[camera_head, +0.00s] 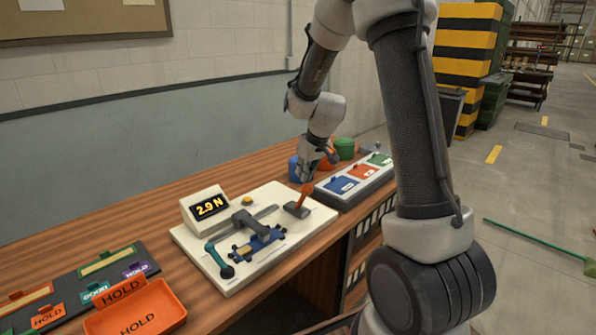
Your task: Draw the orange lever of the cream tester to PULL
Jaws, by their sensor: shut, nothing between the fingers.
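The cream tester (262,262) sits on the wooden bench, with a display reading 2.9 N (210,208). Its orange lever (301,201) stands up in a dark slotted base at the tester's right end, leaning a little to the right at the top. No PULL mark is readable at this size. A blue clamp fixture (258,240) and a teal-handled crank (218,258) are on the tester's front half.
A grey box with blue, red and green panels (352,183) stands right of the tester. An orange HOLD tray (135,308) is front left. Bare bench (150,215) lies left of the tester.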

